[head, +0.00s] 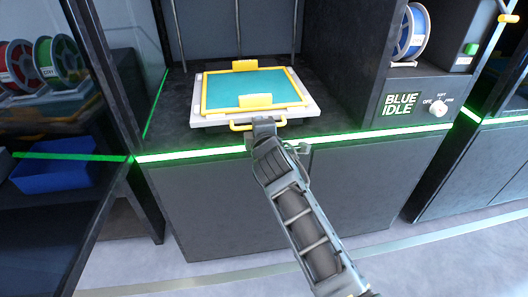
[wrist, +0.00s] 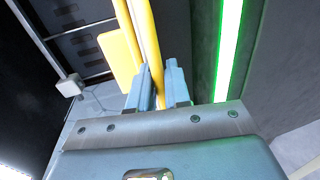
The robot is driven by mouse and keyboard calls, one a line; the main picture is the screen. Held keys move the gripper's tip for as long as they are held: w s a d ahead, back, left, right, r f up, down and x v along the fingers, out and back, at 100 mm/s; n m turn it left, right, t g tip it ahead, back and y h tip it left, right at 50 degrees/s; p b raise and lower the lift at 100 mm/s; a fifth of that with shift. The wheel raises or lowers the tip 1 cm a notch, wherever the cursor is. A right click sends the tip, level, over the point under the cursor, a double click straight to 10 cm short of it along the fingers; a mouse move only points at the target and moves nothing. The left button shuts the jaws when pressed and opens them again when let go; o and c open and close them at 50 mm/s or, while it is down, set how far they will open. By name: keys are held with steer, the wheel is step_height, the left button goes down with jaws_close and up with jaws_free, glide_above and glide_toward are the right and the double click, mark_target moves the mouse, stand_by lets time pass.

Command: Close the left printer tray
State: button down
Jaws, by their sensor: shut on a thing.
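The printer tray (head: 198,120) is a pale plate inside the open printer bay, carrying a teal sheet (head: 240,88) in a yellow frame with yellow clips at front and back. A yellow handle (head: 240,126) runs along its front edge, just above the green light strip. My gripper (head: 264,124) reaches in from the lower right to this handle. In the wrist view my gripper (wrist: 160,88) has its two blue-grey fingers on either side of the yellow handle bar (wrist: 148,45), shut on it. The part of the handle between the fingers is partly hidden.
A green light strip (head: 190,155) edges the bay's front. At right are a panel reading "BLUE IDLE" (head: 401,104), a knob (head: 437,109) and a blue spool (head: 411,32). At left, a dark panel stands before spools and a blue bin (head: 52,178). Floor in front is clear.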

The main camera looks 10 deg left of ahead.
mark_target(257, 114)
steer(key=b+x, duration=0.1)
steer(key=x, duration=0.2)
steer(key=shift+w+r, duration=0.15)
steer(key=shift+w, duration=0.1)
steer(key=shift+w+a+r+b, duration=0.1)
steer(key=shift+w+r+b, duration=0.05)
steer(key=shift+w+b, duration=0.25)
steer(key=shift+r, duration=0.1)
steer(key=c, duration=1.3)
jaws_free()
steer(key=shift+o, duration=0.2)
steer(key=shift+w+r, duration=0.1)
steer(key=shift+r, duration=0.15)
steer(key=f+p+v, duration=0.1)
steer(key=p+v, duration=0.1)
steer(key=v, duration=0.5)
steer(key=shift+s, duration=0.55)
